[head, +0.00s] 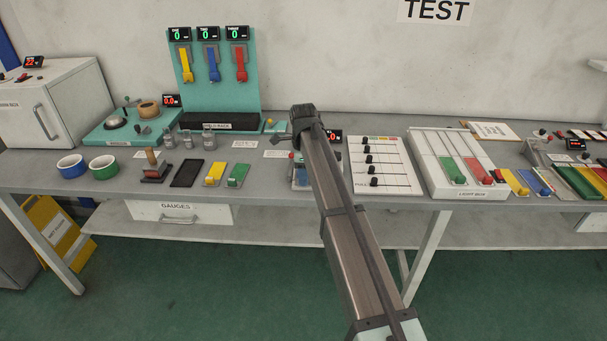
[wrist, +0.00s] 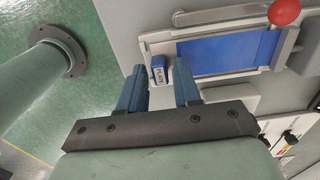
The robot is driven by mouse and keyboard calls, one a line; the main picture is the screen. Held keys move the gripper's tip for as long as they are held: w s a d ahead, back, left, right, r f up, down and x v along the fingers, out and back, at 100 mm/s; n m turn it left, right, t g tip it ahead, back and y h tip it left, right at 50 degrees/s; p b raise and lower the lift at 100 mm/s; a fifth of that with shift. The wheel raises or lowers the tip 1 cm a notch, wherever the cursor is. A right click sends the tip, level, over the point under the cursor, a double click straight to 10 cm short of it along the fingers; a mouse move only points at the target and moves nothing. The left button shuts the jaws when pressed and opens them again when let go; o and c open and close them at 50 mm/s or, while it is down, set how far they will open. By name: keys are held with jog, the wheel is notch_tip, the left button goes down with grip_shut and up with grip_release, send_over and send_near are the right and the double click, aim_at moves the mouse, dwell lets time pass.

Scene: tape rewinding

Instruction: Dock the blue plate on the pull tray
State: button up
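In the wrist view a flat blue panel (wrist: 220,54) lies inside a light tray frame (wrist: 152,38). A small blue-and-white block marked PLATE (wrist: 157,76) sits at the panel's left end; I cannot tell whether they are one piece. My gripper (wrist: 160,82) has its two blue fingers apart, with the block showing between and just past the fingertips. A narrow gap shows beside the right finger. In the head view my arm covers most of the tray, and a bit of blue (head: 301,178) shows beside it.
A red ball knob (wrist: 285,12) stands near the tray's far right corner. In the head view a slider board (head: 382,165) and the light box (head: 472,194) stand right of my arm. Yellow (head: 214,174) and green (head: 237,176) pieces lie to the left.

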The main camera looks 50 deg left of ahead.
jog(key=shift+o, duration=0.6)
notch_tip(320, 180, up, 12)
jog(key=shift+r, duration=0.2)
dwell(0.6)
